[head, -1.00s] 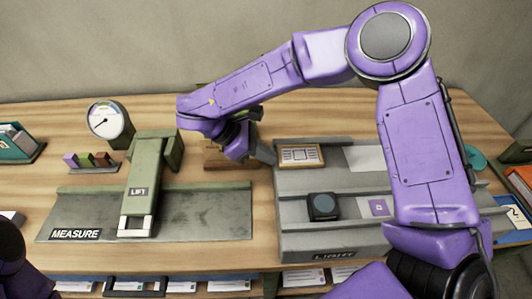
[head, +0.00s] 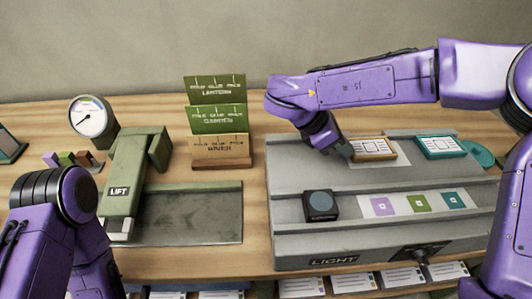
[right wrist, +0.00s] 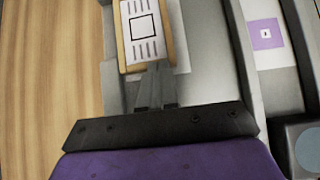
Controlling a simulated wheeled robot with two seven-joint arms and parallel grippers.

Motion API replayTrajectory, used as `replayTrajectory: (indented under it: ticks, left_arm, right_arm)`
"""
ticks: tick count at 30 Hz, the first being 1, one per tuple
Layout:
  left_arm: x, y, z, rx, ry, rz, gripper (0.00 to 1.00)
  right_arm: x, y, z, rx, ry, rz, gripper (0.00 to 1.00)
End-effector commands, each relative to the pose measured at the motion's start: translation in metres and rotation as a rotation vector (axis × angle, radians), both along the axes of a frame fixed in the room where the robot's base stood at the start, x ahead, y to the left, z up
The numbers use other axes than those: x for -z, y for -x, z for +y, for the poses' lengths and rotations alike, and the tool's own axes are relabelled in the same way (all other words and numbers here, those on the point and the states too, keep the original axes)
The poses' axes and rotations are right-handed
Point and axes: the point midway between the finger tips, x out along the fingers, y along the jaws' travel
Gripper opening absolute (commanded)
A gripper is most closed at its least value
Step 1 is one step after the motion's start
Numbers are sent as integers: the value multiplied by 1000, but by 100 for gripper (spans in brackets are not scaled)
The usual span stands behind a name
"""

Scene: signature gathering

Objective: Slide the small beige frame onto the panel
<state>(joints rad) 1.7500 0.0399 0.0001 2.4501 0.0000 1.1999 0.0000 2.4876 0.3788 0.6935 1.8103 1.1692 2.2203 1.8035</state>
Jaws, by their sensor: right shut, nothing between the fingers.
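The small beige frame (head: 373,149), with a white card marked by a rectangle and lines, lies on the upper shelf of the grey light stand. It rests over the white panel (head: 403,158), whose pale surface shows along its front and right side. In the right wrist view the frame (right wrist: 147,32) is at top centre, with a strip of panel (right wrist: 181,40) beside it. My right gripper (head: 342,149) is shut and empty at the frame's left end. Its fingertips (right wrist: 155,80) appear to touch that end. My left gripper is not in view; only my left arm shows.
A teal frame (head: 440,147) sits farther right on the same shelf. The lower shelf holds a dark block with a round button (head: 320,205) and a strip of coloured squares (head: 420,203). A green lift (head: 125,180), a gauge (head: 92,120) and label cards (head: 220,120) stand left.

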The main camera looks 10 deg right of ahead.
Motion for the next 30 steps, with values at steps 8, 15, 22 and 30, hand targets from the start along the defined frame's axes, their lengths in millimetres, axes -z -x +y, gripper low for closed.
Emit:
replayTrajectory:
  ticks: [8,15,22,30]
  left_arm:
    - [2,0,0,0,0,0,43]
    - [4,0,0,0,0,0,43]
    - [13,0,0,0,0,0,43]
    - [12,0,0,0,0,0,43]
  right_arm:
    - [1,2,-9,6,0,1,0]
    - [1,2,-5,6,2,0,0]
    - [-8,0,39,13,5,-5,0]
    - [-58,-6,85,16,3,-2,0]
